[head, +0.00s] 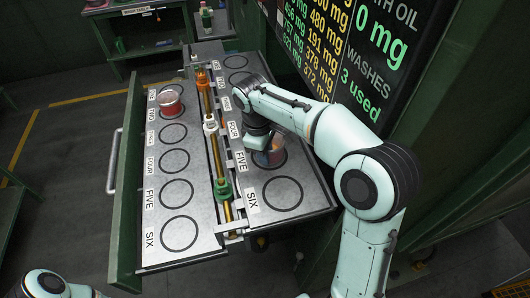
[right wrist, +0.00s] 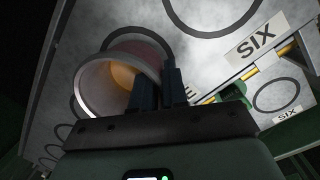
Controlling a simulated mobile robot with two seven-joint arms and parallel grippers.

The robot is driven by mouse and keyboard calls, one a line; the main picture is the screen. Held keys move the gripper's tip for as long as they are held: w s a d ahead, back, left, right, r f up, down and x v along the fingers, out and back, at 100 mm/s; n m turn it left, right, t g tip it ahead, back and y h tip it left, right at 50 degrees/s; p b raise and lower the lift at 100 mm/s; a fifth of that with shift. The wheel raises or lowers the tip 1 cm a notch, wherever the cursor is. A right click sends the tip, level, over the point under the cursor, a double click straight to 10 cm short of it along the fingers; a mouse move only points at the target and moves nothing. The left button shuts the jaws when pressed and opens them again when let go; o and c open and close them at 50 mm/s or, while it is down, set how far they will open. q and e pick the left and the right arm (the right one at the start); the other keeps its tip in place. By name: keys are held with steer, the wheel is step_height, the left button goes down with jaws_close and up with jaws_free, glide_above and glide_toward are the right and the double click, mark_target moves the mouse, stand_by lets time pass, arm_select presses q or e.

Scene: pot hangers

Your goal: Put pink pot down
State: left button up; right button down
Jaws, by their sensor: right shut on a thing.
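My right gripper (head: 262,143) reaches over the right column of the tray, at the ring labelled FIVE. It is shut on the wall of a pot, taken as the pink pot (head: 272,156). In the right wrist view, the two dark fingers (right wrist: 158,88) grip the rim of the pink pot (right wrist: 140,47), which has a dull pinkish side, a pale rim and an orange-lit inside. The pot is low over the ring; I cannot tell whether its base touches the tray. The arm partly hides it in the head view. My left gripper is out of view.
A red-pink pot (head: 170,102) stands in the left column near the far end. The metal tray (head: 160,257) has labelled rings; ring SIX (head: 283,193) is empty. A brass rod (head: 218,165) with coloured collars runs between the columns. A dark screen (head: 345,60) stands close on the right.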

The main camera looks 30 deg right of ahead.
steer(key=shift+f, duration=0.1)
steer(key=c, duration=1.1)
jaws_free()
steer(key=shift+c, duration=0.2)
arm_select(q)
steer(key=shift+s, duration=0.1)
arm_select(e)
steer(key=shift+r, duration=0.25)
steer(key=r, duration=0.2)
steer(key=r+p, duration=0.1)
steer(key=r, duration=0.3)
steer(key=shift+w+a+r, duration=0.15)
steer(key=shift+w+a, duration=0.1)
steer(key=shift+a, duration=0.15)
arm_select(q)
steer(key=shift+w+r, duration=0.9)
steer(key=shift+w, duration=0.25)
arm_select(e)
steer(key=r, duration=0.5)
steer(key=shift+a+r, duration=0.2)
steer(key=shift+a, duration=0.2)
